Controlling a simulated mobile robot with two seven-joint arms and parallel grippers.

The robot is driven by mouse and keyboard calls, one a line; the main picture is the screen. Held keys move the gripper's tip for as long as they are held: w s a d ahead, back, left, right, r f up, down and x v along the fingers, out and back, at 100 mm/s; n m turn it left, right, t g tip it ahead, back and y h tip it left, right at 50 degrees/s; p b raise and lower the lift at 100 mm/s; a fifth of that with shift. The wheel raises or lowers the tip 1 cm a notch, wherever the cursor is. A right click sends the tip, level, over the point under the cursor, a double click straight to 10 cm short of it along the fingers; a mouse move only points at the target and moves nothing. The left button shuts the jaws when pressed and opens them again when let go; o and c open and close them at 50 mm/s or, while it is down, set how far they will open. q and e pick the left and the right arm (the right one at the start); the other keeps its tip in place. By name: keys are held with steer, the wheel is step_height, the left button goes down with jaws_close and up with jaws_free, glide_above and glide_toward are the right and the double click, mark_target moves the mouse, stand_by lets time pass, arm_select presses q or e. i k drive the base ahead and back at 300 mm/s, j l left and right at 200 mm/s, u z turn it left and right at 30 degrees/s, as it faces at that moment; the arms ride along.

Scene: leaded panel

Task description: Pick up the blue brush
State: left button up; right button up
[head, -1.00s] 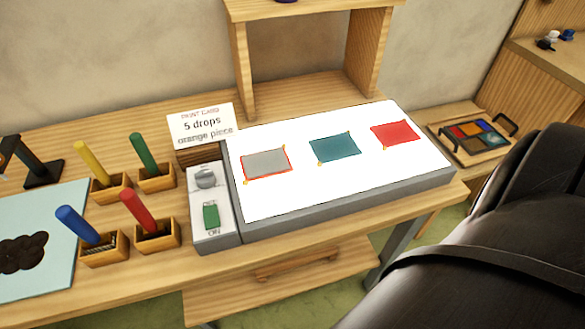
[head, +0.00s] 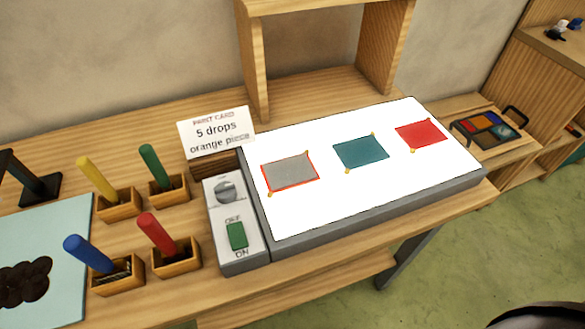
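The blue brush (head: 88,252) stands tilted to the left in a small wooden holder (head: 118,283) at the front left of the table in the head view. Its thick blue handle points up and its lower end is down in the holder. Neither of my grippers can be made out in this view, and nothing is touching the brush.
Red (head: 156,233), yellow (head: 97,177) and green (head: 152,166) brushes stand in holders close by. A switch box (head: 238,262) and white light panel (head: 340,205) lie to the right. A pale blue mat (head: 62,235) and black stand (head: 35,187) are left.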

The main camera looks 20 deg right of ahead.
mark_target(105, 271)
steer(key=j+u, duration=0.1)
steer(key=u, duration=1.05)
steer(key=k, duration=0.05)
